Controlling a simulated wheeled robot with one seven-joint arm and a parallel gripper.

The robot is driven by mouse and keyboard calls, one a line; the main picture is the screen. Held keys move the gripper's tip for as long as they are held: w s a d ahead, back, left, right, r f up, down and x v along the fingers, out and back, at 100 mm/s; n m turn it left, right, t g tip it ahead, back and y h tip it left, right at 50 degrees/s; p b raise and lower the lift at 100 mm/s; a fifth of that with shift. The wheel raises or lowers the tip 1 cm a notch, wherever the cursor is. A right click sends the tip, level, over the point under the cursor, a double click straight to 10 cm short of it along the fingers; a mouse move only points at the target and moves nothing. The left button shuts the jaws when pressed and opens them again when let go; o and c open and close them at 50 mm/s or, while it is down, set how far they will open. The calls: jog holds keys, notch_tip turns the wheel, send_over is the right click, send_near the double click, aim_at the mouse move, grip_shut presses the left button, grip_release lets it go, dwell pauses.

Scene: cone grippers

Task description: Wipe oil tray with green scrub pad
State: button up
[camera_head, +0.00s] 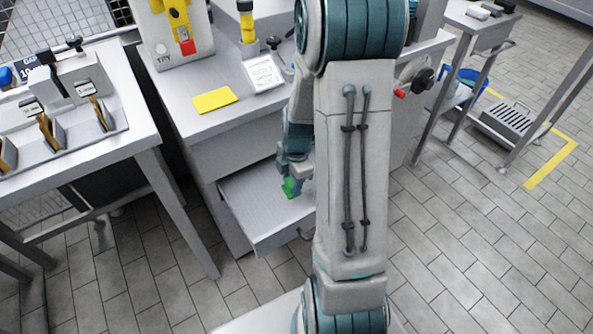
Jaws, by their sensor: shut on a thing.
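The green scrub pad (290,188) is held low in my gripper (288,173), left of my large arm link. The gripper is shut on it, and the arm partly hides both. The pulled-out grey metal tray (245,208), which looks like the oil tray, sticks out from the front of the machine bench. The pad is over the tray's inside, towards its right part. I cannot tell whether it touches the bottom. My arm hides the tray's right side, and no oil stands out on the visible part.
A yellow cloth (214,100) and a white card (264,75) lie on the bench top. A grey table (140,118) with slotted holders stands at left. A grated metal box (508,121) is on the floor at right. Tiled floor is clear at lower right.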

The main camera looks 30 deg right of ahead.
aim_at(291, 182)
jog(key=shift+r+p, duration=1.05)
jog(key=shift+r, duration=0.75)
